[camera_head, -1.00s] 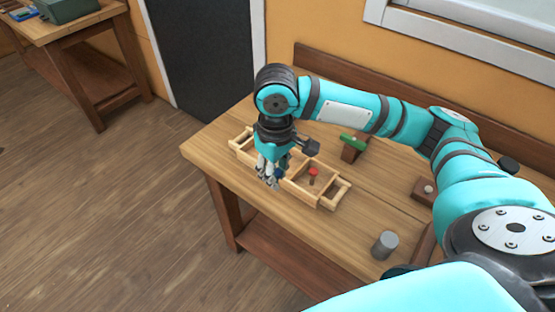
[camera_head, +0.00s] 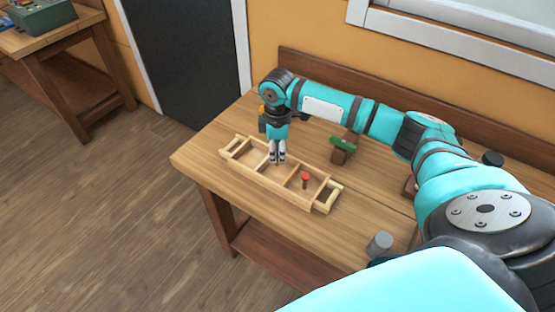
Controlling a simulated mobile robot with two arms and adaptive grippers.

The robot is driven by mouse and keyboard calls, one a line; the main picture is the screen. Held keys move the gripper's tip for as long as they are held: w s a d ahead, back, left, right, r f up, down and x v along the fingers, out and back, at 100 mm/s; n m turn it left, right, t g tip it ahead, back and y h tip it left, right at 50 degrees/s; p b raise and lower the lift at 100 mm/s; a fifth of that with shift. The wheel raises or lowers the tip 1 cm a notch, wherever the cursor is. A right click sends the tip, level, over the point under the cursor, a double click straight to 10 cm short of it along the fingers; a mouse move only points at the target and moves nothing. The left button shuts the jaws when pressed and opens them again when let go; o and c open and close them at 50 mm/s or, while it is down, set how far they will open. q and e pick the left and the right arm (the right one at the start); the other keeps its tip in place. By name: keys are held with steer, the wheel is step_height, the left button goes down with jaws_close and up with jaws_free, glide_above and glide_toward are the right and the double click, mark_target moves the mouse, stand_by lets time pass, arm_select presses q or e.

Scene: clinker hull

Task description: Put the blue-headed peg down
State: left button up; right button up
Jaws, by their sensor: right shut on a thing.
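My right gripper (camera_head: 278,160) points straight down over the middle of a long wooden tray (camera_head: 262,186) on the workbench. It is shut on the blue-headed peg, which the fingers almost wholly hide; I cannot tell whether the peg touches the tray. A red-headed peg (camera_head: 305,178) stands upright in a compartment to the right of the gripper. My left gripper is not in view.
A green object (camera_head: 342,143) rests on a brown block (camera_head: 340,157) behind the tray. A grey cylinder (camera_head: 380,244) stands near the bench's front right. The bench (camera_head: 205,158) is clear left of the tray.

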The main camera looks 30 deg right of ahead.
mark_target(277, 163)
steer(key=shift+f+p, duration=0.3)
steer(key=shift+f, duration=1.6)
steer(key=shift+f, duration=0.1)
steer(key=o, duration=0.7)
steer(key=shift+o, duration=0.2)
step_height(277, 163, up, 12)
steer(key=shift+r+b, duration=0.15)
steer(key=shift+b, duration=1.1)
